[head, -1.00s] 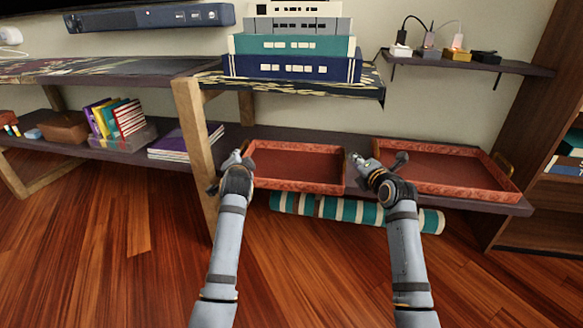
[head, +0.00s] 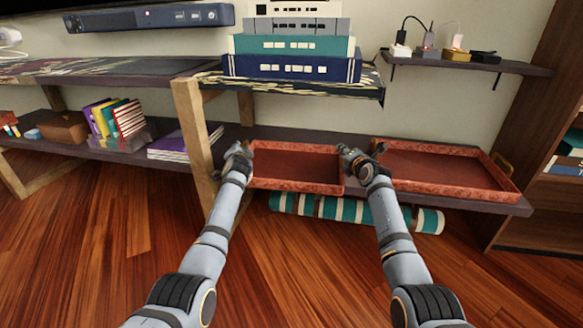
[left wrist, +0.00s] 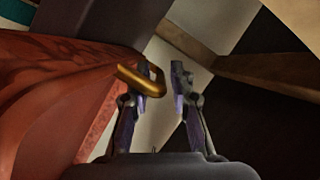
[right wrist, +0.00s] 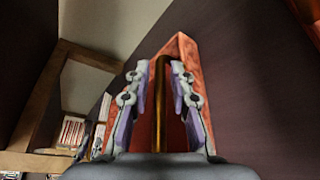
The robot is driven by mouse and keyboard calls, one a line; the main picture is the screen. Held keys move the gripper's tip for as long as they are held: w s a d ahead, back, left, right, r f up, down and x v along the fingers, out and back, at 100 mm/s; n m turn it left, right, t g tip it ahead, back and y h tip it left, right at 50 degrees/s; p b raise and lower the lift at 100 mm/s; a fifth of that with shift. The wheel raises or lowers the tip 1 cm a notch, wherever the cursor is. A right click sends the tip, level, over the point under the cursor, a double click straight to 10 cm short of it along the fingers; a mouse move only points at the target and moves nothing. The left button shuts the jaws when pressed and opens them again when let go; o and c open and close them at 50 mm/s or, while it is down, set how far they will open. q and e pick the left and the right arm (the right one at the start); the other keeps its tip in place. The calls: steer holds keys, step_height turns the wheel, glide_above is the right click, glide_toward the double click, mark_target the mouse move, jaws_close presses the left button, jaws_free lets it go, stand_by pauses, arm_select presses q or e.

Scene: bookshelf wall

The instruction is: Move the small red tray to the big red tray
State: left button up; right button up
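The small red tray (head: 296,164) lies on the lower shelf between my two grippers. The big red tray (head: 445,172) lies on the same shelf to its right. My left gripper (head: 238,153) is at the small tray's left end. In the left wrist view it is open (left wrist: 166,75), with the brass handle (left wrist: 140,80) at its left finger. My right gripper (head: 352,160) is at the small tray's right end. In the right wrist view it is open (right wrist: 161,85), its fingers on either side of a brass handle (right wrist: 160,100), with a gap to it.
The wooden shelf leg (head: 196,140) stands close to the left of my left gripper. Stacked box-like books (head: 290,65) rest on the upper shelf above the small tray. A striped teal and white roll (head: 330,208) lies under the lower shelf.

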arm_select(q)
jaws_close()
arm_select(e)
jaws_close()
arm_select(q)
steer(key=shift+r, duration=0.1)
arm_select(e)
steer(key=shift+r, duration=0.15)
